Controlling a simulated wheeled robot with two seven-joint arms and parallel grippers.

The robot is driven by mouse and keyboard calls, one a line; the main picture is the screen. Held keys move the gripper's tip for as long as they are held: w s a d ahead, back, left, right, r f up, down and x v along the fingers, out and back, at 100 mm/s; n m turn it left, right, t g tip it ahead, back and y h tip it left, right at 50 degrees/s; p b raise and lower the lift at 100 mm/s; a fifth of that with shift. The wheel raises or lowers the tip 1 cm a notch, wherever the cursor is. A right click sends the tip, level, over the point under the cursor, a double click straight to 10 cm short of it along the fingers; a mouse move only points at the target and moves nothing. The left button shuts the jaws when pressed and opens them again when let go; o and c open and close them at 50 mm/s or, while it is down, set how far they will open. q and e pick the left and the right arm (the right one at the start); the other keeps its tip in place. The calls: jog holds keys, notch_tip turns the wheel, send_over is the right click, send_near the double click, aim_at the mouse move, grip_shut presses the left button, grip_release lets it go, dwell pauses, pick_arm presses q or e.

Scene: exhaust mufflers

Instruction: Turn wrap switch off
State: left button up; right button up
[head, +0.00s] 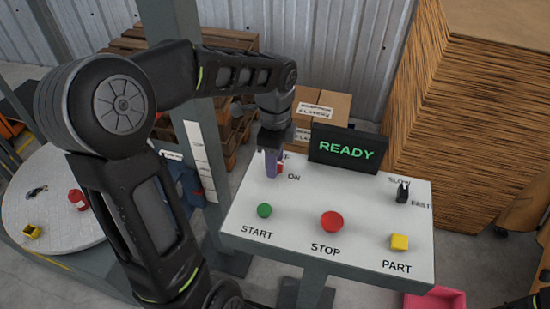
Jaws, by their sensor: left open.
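The wrap switch (281,168) is a small red piece at the upper left of the white control panel (300,240). An ON label is beside it, and a second label above it is mostly hidden, with only its end showing. My left gripper (271,172) is open and points down right at the switch, covering most of it. I cannot tell whether the fingers touch the switch or which way it is set.
A display (346,148) reading READY stands at the panel's back. The panel carries a green START button (264,211), a red STOP button (331,222), a yellow PART button (399,242) and a black SLOW/FAST switch (402,193). Cardboard boxes (330,105) stand behind. A round table (50,180) is left.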

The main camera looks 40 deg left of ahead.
pick_arm(q)
grip_shut()
dwell(0.3)
